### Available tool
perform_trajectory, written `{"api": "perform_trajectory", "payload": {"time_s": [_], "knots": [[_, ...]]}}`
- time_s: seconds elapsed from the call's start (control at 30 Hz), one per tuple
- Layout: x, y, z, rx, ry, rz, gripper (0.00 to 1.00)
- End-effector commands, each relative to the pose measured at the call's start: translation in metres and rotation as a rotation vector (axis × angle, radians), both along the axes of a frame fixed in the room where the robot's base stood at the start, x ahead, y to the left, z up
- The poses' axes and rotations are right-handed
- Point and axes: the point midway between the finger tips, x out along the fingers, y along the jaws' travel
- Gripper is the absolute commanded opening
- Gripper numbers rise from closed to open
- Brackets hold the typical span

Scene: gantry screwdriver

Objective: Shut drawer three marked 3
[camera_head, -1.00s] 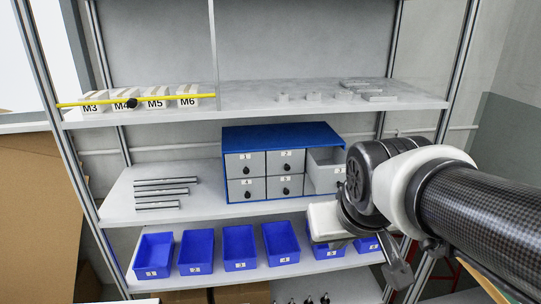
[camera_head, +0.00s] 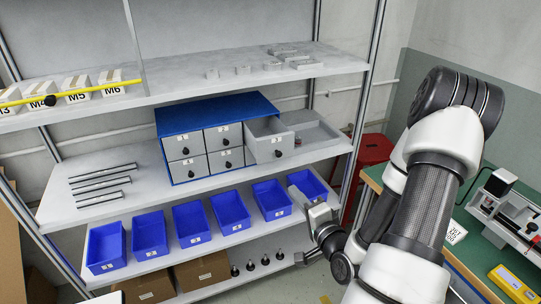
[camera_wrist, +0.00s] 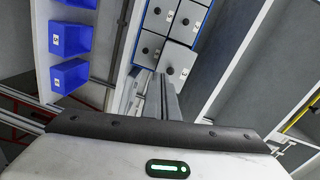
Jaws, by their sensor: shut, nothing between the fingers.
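Drawer three (camera_head: 270,146), a grey box with a dark round knob, is the top right drawer of the blue cabinet (camera_head: 222,108). It stands pulled out toward me with its open top showing. In the wrist view, its front marked 3 (camera_wrist: 178,62) faces me just beyond my fingers. My gripper (camera_head: 294,190) is below and slightly right of this drawer in the head view, in front of the right-hand blue bins. In the wrist view my gripper (camera_wrist: 161,78) is shut and empty. I cannot tell its exact gap to the drawer front.
The other cabinet drawers (camera_head: 204,150) are shut. A grey tray (camera_head: 318,132) lies right of drawer three. Blue bins (camera_head: 192,222) line the shelf below. Metal rods (camera_head: 100,186) lie at left. A green workbench (camera_head: 455,235) and a red stool (camera_head: 374,150) are at right.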

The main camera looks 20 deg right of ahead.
Motion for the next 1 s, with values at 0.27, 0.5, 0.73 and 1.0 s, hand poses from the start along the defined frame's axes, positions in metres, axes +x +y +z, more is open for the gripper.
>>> {"api": "perform_trajectory", "payload": {"time_s": [0.27, 0.5, 0.73, 1.0], "knots": [[-0.010, -0.012, 0.014, 0.196, -0.132, -0.068, 0.00], [0.016, -0.014, 0.008, 0.187, -0.133, -0.066, 0.00], [0.030, -0.015, 0.008, 0.185, -0.132, -0.066, 0.00], [0.053, -0.015, 0.009, 0.184, -0.132, -0.067, 0.00]]}}
